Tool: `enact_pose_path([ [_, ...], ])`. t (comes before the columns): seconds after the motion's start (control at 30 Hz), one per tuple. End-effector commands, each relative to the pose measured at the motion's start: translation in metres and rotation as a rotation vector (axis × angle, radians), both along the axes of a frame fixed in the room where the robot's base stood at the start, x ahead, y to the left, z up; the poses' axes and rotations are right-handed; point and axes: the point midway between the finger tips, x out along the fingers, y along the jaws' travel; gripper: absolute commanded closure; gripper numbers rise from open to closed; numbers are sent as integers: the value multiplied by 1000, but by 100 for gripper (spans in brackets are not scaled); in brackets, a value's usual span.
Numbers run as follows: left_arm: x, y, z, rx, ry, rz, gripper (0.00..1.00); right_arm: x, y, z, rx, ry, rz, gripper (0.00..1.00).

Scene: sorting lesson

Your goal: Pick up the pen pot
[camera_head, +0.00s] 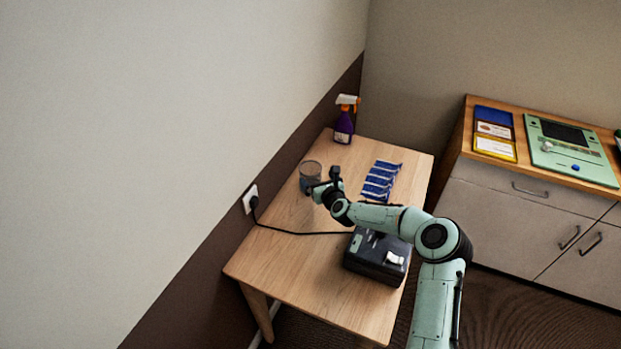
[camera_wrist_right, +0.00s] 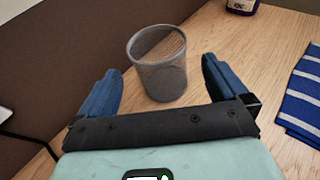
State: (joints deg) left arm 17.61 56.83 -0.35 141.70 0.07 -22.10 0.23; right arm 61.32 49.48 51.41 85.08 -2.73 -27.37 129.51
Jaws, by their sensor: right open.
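The pen pot (camera_head: 310,173) is a grey mesh cup standing upright on the wooden table, close to the wall. In the right wrist view the pen pot (camera_wrist_right: 163,80) looks empty and stands just beyond the fingertips, about midway between them. My right gripper (camera_head: 314,189) is at the near side of the pot, its fingers partly hidden by the wrist in the head view. In the wrist view my right gripper (camera_wrist_right: 160,82) is open, with blue fingers spread wide and nothing held. My left gripper is not in view.
A purple spray bottle (camera_head: 344,122) stands at the table's back. Blue striped cloth or packets (camera_head: 381,181) lie right of the pot. A black device (camera_head: 375,258) sits nearer, its cable (camera_head: 300,232) running to a wall socket (camera_head: 250,199). The table's front left (camera_head: 270,270) is clear.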

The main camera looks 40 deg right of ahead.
Motion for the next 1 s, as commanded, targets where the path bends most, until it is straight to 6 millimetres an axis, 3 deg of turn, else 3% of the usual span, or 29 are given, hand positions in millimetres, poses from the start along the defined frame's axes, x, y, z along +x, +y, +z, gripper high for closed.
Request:
enact_pose_path([
  [0.23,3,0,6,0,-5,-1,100,13,-3,-4,0,0,1,0],
  [0.53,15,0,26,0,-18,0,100,47,-11,-16,0,-2,1,0],
  [0.9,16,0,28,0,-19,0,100,53,-14,-22,-2,2,1,0],
  [0.93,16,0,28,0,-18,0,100,53,-14,-22,-2,2,1,3],
  [1.0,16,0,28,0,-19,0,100,53,-14,-21,-2,1,1,26],
])
